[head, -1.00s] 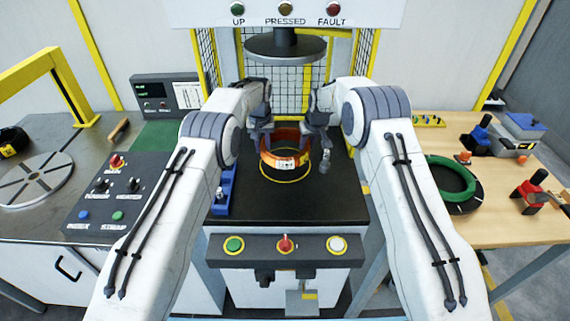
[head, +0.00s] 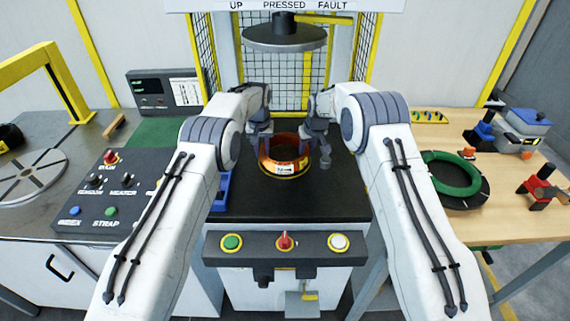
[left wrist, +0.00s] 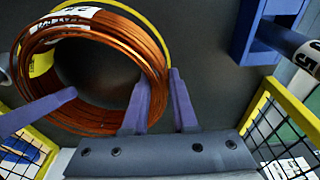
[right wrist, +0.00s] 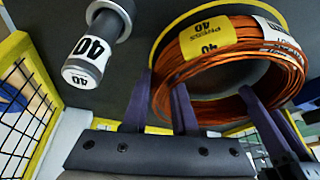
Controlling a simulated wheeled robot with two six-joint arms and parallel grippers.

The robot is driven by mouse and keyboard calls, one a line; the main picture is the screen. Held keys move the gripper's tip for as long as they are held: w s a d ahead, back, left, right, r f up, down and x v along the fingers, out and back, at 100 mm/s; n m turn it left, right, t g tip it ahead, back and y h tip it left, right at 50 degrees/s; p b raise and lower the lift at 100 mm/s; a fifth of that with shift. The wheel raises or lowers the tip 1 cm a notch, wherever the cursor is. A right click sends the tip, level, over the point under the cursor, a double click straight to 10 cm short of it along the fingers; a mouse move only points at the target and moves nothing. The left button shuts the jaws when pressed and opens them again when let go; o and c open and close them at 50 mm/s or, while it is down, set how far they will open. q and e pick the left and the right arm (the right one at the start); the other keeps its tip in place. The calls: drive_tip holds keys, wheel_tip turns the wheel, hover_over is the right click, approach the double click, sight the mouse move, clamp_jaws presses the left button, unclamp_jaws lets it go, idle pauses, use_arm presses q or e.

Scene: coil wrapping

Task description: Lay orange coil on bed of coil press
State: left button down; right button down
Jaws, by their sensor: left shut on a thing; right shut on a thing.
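The round press plate (head: 285,36) hangs above the bed. A grey cylinder marked 40 (right wrist: 88,62) stands close to the coil. A blue holder (head: 221,190) is at the bed's left. A button bar (head: 285,243) runs along the front. A green coil (head: 452,174) lies on the right table.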

use_arm(q)
drive_tip(key=shift+d+f, duration=0.1)
drive_tip(key=shift+f, duration=0.25)
use_arm(e)
drive_tip(key=shift+f, duration=0.35)
use_arm(q)
drive_tip(key=c, duration=0.7)
unclamp_jaws()
use_arm(e)
drive_tip(key=c, duration=0.7)
unclamp_jaws()
use_arm(q)
drive_tip(key=r, duration=0.4)
drive_tip(key=s+r, duration=0.1)
drive_tip(key=r, duration=0.1)
drive_tip(key=shift+r, duration=0.65)
use_arm(e)
drive_tip(key=shift+r, duration=0.15)
drive_tip(key=v, duration=1.1)
drive_tip(key=shift+s+r, duration=0.25)
drive_tip(key=shift+s, duration=0.05)
drive_tip(key=shift+d, duration=0.1)
use_arm(q)
drive_tip(key=shift+s, duration=0.1)
